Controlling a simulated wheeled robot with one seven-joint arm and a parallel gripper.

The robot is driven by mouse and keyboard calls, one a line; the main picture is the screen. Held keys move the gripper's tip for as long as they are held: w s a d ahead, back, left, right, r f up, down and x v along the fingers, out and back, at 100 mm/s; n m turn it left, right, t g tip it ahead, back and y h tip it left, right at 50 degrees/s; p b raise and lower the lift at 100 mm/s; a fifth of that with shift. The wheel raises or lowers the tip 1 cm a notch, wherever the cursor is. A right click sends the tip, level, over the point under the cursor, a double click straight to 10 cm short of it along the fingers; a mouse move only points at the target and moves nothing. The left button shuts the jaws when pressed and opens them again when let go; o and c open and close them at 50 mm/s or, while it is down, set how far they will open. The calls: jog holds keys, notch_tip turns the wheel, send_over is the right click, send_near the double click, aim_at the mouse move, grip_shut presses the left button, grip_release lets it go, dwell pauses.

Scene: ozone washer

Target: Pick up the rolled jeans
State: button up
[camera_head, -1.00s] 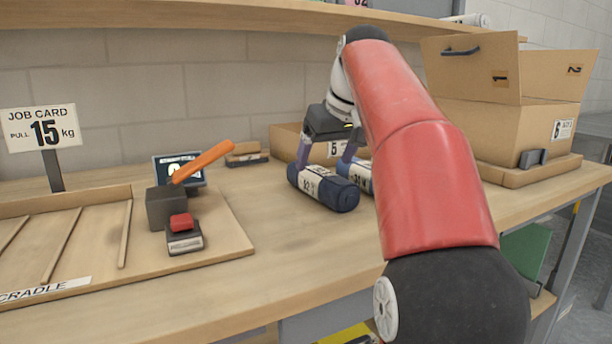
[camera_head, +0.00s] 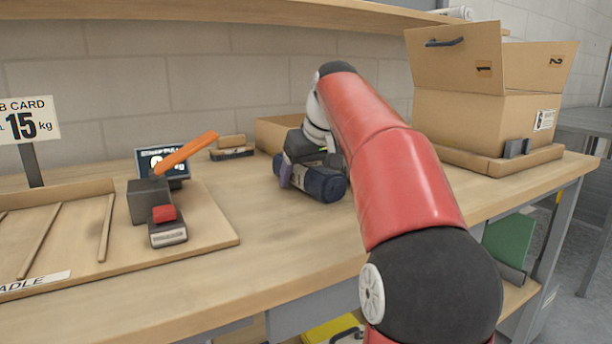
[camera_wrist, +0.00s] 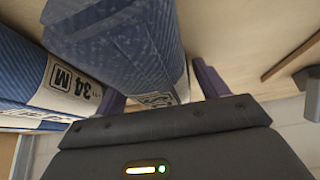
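A rolled pair of dark blue jeans (camera_head: 323,184) lies on the bench, left of my red arm. In the wrist view the roll (camera_wrist: 125,45) lies between the two purple fingers of my gripper (camera_wrist: 160,92), its pale label partly hidden by the gripper body. The fingers stand apart, one on each side of the roll; I see no clear squeeze on it. In the head view my gripper (camera_head: 303,176) is low over the roll, with one finger hidden. A second jeans roll with a "34 M" label (camera_wrist: 66,80) lies close beside it.
A shallow cardboard box (camera_head: 279,132) stands behind the rolls. A large open carton (camera_head: 470,120) stands at the right. A wooden cradle board (camera_head: 215,230) with a small device with an orange handle (camera_head: 187,152) is at the left. A shelf hangs above.

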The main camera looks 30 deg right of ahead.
jog(key=c, duration=1.1)
jog(key=shift+o, duration=0.2)
jog(key=shift+r, duration=0.1)
notch_tip(320, 180, up, 6)
jog(key=p, duration=0.2)
jog(key=shift+p, duration=0.3)
jog(key=shift+r+b, duration=0.4)
jog(key=shift+r, duration=1.55)
